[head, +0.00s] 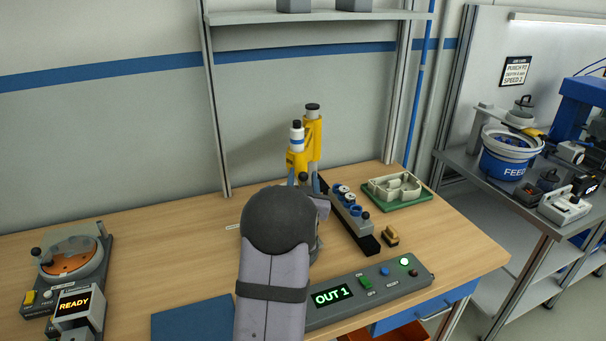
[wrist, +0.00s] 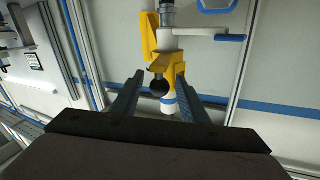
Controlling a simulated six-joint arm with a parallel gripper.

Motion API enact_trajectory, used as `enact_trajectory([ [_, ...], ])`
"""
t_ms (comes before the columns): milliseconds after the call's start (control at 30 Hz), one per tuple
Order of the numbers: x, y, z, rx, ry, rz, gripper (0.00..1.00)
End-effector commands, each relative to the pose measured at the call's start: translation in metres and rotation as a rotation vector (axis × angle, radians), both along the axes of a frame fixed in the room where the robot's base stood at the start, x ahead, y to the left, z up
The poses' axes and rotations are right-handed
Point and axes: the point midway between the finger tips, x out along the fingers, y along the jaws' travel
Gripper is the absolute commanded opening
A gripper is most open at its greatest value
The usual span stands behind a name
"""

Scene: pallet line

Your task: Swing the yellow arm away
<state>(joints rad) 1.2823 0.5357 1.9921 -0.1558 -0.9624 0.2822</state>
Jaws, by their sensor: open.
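The yellow arm (head: 298,159) stands at the back of the wooden bench, with a white cylinder with a blue band on it and a yellow post with a dark cap behind. A dark ball knob (head: 303,177) is at its front. In the wrist view the yellow arm (wrist: 165,62) is ahead, with the black knob (wrist: 159,89) facing me. My gripper (wrist: 160,80) is open, and the knob appears between its two fingers; I cannot tell whether either touches it. In the head view my gripper (head: 303,183) is partly hidden behind my arm.
A dark rack with blue-ringed parts (head: 352,212) and a green tray with a pale casting (head: 398,190) stand right of the arm. A control box reading OUT 1 (head: 365,292) is at the front. A READY fixture (head: 72,265) is far left. The bench's left middle is clear.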

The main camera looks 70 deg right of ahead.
Motion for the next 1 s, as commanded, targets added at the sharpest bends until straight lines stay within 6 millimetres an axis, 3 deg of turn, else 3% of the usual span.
enact_trajectory([
  [400,0.003,-0.006,0.0,0.0,0.0,0.0,0.41],
  [600,0.003,-0.006,0.0,0.0,0.0,0.0,0.0],
  [800,0.0,-0.007,0.0,-0.002,-0.002,0.004,0.0],
  [1000,-0.016,-0.015,0.002,-0.012,-0.006,0.046,0.0],
])
